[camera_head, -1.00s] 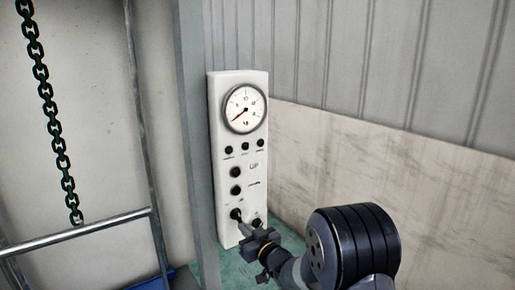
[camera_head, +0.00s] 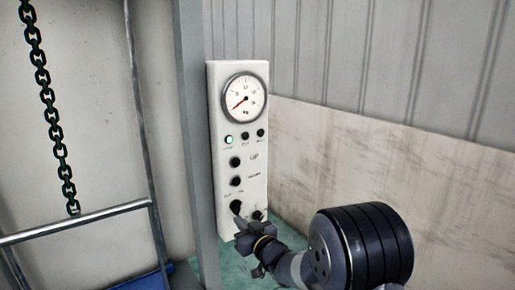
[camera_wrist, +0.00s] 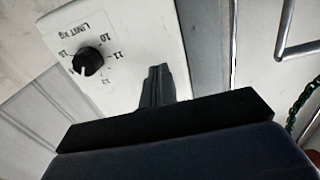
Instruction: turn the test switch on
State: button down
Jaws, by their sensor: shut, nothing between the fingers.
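The white control panel (camera_head: 219,172) stands upright against the wall. At its lower left is a dark knob (camera_head: 237,206), which I take for the test switch; its small labels are too blurred to read. The leftmost lamp (camera_head: 229,140) on the panel glows green. My gripper (camera_head: 240,221) is shut and empty just below and in front of this knob; I cannot tell whether it touches. In the wrist view the shut fingers (camera_wrist: 157,84) point at the panel face, and the switch is not visible there.
A second knob (camera_head: 257,215), marked "LIMIT KG" in the wrist view (camera_wrist: 88,60), sits close right of my fingers. Above are the UP button (camera_head: 235,162), the DOWN button (camera_head: 235,181) and a round gauge (camera_head: 244,98). A grey post (camera_head: 196,130) stands close left.

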jog(key=b+v, duration=0.2)
jog(key=v, duration=0.4)
jog(key=shift+f, duration=0.35)
dwell(0.4)
jog(key=shift+s, duration=0.1)
